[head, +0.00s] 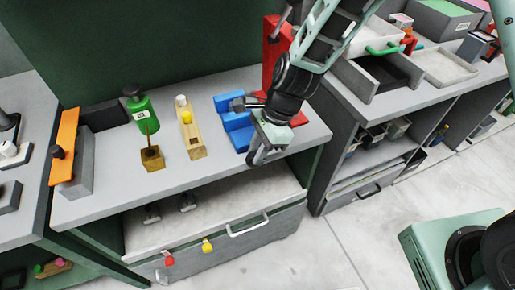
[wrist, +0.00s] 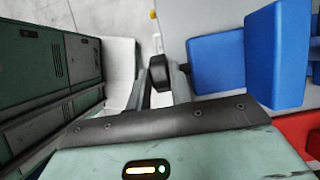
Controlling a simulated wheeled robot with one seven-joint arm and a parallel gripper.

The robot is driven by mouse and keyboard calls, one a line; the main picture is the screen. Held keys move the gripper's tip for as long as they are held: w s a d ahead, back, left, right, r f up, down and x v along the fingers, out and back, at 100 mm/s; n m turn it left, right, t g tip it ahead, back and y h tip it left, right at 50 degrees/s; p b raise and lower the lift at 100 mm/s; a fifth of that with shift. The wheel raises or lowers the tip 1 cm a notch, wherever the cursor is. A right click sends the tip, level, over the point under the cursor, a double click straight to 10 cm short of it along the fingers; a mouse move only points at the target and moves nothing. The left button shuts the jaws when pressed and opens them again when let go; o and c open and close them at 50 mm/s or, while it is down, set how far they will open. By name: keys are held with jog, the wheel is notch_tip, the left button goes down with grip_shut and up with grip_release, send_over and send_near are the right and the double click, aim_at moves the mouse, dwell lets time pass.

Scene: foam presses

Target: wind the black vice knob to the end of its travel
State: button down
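The blue vice (head: 235,122) stands on the grey bench in the head view, and its blue blocks (wrist: 273,55) fill the right of the wrist view. The black vice knob (wrist: 161,72) shows in the wrist view, left of the blue blocks. My gripper (head: 262,156) is low beside the vice, at the bench's front edge. In the wrist view my gripper (wrist: 160,84) has one dark finger on each side of the knob, with no clear gap left. It looks shut on the knob. In the head view my gripper hides the knob.
A red stand (head: 275,52) rises behind my gripper. A wooden block with a yellow knob (head: 190,130), a green bottle-like press (head: 142,112) and an orange-faced press (head: 66,145) stand left. Below, a drawer (head: 220,245) is open. The floor in front is clear.

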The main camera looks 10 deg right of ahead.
jog(key=shift+a+r+p, duration=0.15)
jog(key=shift+r+p, duration=0.05)
jog(key=shift+p, duration=0.6)
